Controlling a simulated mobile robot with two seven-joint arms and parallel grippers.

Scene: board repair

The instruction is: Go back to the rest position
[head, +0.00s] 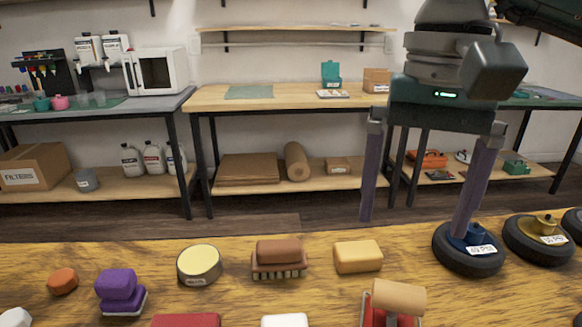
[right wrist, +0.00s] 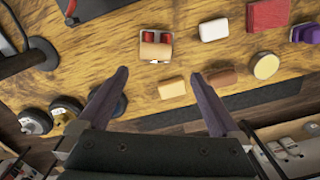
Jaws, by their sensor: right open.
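My right gripper (head: 413,226) hangs in the upper right of the head view, fingers pointing down and wide apart, with nothing between them. One finger overlaps the black disc with a blue hub (head: 470,255); whether they touch, I cannot tell. The right wrist view shows the same open gripper (right wrist: 160,75) above the wooden bench (head: 225,300). My left gripper is in neither view.
A brown brush (head: 278,260), a round yellow tin (head: 199,265), a purple block (head: 119,285) and a red tool with a tan roller (head: 398,297) lie along the bench. Behind are a floor gap and worktables (head: 290,98).

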